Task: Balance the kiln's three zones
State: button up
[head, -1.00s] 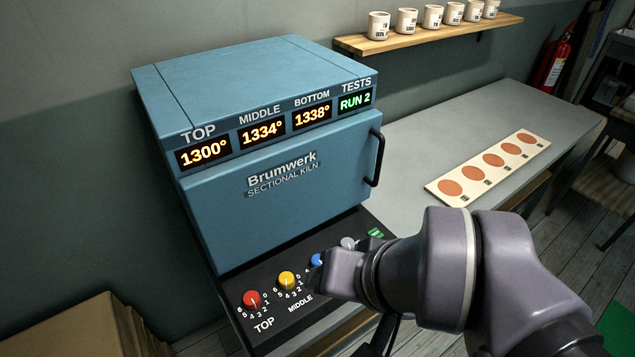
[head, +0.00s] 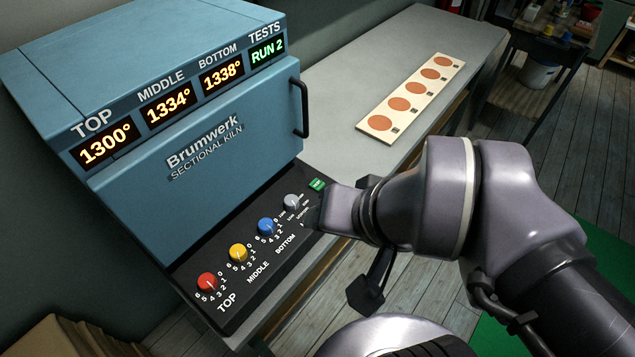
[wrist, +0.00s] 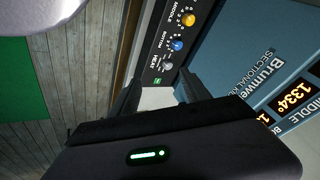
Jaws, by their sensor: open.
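The blue kiln (head: 185,190) shows TOP 1300° (head: 105,149), MIDDLE 1334° (head: 169,109), BOTTOM 1338° (head: 222,76) and TESTS RUN 2 (head: 268,51). On its black control panel are a red TOP knob (head: 207,281), a yellow MIDDLE knob (head: 238,253), a blue BOTTOM knob (head: 267,227), a grey knob (head: 293,202) and a green button (head: 317,184). The knobs' exact settings are too small to read. My gripper (wrist: 158,95) is open and empty in the wrist view, its fingers near the panel's green-button end. In the head view my wrist mostly hides it.
The grey bench (head: 340,85) runs back beyond the kiln, bearing a pale board (head: 417,97) with several orange discs. The kiln door's black handle (head: 302,108) sticks out. Cardboard (head: 60,335) is at the lower left.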

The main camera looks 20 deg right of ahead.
grip_shut()
dwell(1.8)
